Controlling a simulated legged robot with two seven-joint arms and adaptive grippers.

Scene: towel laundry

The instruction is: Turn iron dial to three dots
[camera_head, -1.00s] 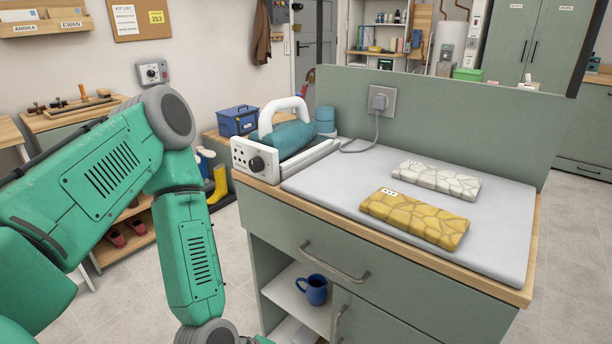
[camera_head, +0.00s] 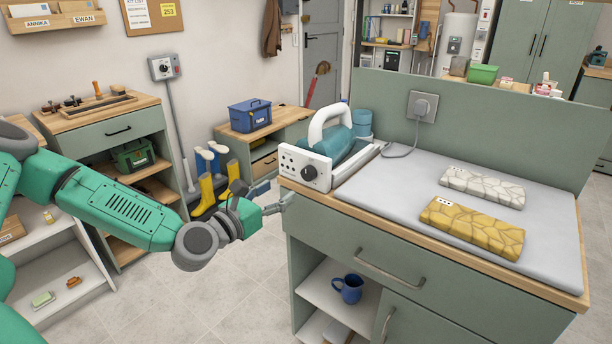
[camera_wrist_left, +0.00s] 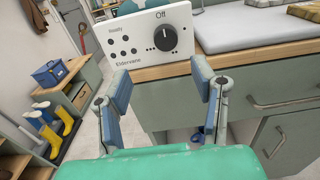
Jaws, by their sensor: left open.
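The iron (camera_head: 343,146), teal with a white handle, rests in its white station at the left end of the worktop. The station's front panel (camera_head: 288,161) carries a round black dial (camera_head: 310,173). My left gripper (camera_head: 277,204) is open and empty, in front of and below the panel, apart from the dial. In the left wrist view its fingers (camera_wrist_left: 163,84) stand wide apart below the dial. My right gripper is out of view.
A yellow folded cloth (camera_head: 472,228) and a white one (camera_head: 482,187) lie on the grey ironing pad (camera_head: 400,200). The wooden counter edge (camera_head: 440,258) runs below the panel. A blue mug (camera_head: 348,289) stands on the shelf beneath.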

